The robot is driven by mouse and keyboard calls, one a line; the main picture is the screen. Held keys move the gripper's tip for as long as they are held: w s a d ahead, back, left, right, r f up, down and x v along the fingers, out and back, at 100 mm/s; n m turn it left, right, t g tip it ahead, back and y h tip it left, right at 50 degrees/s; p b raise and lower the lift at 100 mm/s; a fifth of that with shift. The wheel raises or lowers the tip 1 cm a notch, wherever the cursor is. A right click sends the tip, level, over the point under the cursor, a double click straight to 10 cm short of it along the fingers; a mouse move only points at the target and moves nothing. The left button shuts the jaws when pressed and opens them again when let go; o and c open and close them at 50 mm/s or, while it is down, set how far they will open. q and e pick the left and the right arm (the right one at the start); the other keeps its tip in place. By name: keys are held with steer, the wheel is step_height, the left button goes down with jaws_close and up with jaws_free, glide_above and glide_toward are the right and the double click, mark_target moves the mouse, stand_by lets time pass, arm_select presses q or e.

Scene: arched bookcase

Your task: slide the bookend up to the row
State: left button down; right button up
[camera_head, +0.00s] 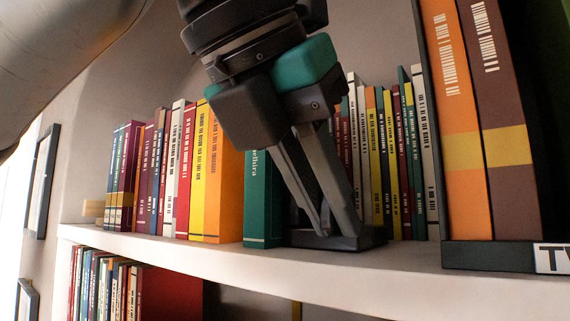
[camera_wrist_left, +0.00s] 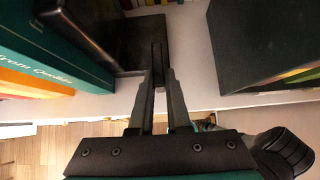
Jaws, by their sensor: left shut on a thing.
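The bookend (camera_head: 362,239) is black, with a flat base on the white shelf, at the right end of a row of books. Its base also shows in the wrist view (camera_wrist_left: 132,48). The green book (camera_head: 258,200) at the row's end stands right beside it; I see no clear gap, but my gripper hides part of the meeting place. The green book also shows in the wrist view (camera_wrist_left: 45,38). My left gripper (camera_head: 326,230) points down, its fingers shut on the bookend; in the wrist view the fingertips (camera_wrist_left: 159,68) pinch its edge. My right gripper is not in view.
The row (camera_head: 190,180) runs left along the white shelf (camera_head: 300,263). More books (camera_head: 400,155) stand behind the bookend. To the right, a dark holder (camera_head: 488,256) carries tall orange and brown books, with bare shelf between. A lower shelf holds books (camera_head: 105,285).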

mark_target(301, 234)
arm_select(q)
steer(key=shift+w+a+f, duration=0.1)
steer(key=shift+w+a, duration=0.55)
steer(key=shift+a, duration=0.2)
steer(key=shift+w+a, duration=0.6)
steer(key=shift+a, duration=0.25)
steer(key=c, duration=0.9)
jaws_free()
steer(key=shift+w+a, duration=0.15)
steer(key=shift+a, duration=0.05)
steer(key=shift+d, duration=0.15)
